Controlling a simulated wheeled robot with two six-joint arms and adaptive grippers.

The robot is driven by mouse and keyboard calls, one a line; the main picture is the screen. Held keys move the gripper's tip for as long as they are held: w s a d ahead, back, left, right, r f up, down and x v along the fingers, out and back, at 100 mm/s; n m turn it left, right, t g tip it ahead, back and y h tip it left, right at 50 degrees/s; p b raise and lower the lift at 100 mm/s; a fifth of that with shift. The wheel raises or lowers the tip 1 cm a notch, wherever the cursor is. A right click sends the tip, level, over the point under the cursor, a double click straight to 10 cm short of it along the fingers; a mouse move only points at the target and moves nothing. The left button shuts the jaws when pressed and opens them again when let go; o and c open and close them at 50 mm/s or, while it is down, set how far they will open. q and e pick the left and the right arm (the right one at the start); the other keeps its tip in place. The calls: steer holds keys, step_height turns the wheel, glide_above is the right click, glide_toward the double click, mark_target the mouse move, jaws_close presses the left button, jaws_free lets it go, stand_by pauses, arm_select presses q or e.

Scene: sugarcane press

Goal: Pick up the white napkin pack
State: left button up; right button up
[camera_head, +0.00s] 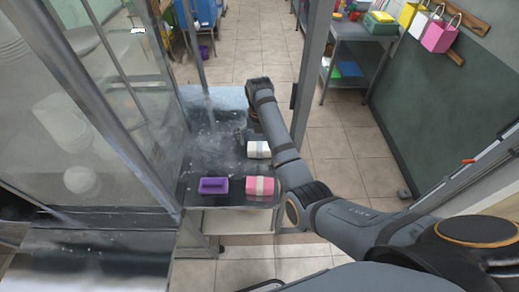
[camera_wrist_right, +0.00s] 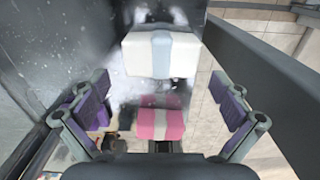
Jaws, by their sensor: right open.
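The white napkin pack (camera_head: 258,149) with a grey band lies on the dark table in the head view. In the right wrist view the white napkin pack (camera_wrist_right: 135,55) shows large at the top middle. My right gripper (camera_wrist_right: 161,103) is open and empty, with its purple-padded fingers wide apart to either side of the picture. In the head view its wrist is beside the far side of the pack, and its fingers are mostly hidden. I see no contact with the pack. My left gripper is not in view.
A pink pack (camera_head: 260,186) with a white band lies nearer on the table, also seen in the right wrist view (camera_wrist_right: 147,125). A metal post (camera_head: 307,75) rises right of the table, and a glass-sided cabinet (camera_head: 110,110) stands left.

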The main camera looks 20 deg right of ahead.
mark_target(260, 148)
steer(key=shift+s+f+p, duration=0.2)
steer(key=shift+f+p, duration=0.05)
steer(key=shift+f, duration=0.35)
steer(key=shift+s+f+p, duration=0.2)
steer(key=shift+f, duration=0.4)
steer(key=shift+w+f, duration=0.1)
steer(key=shift+f, duration=0.55)
steer(key=c, duration=1)
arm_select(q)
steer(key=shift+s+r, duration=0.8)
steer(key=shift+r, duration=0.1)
arm_select(e)
steer(key=shift+r, duration=0.1)
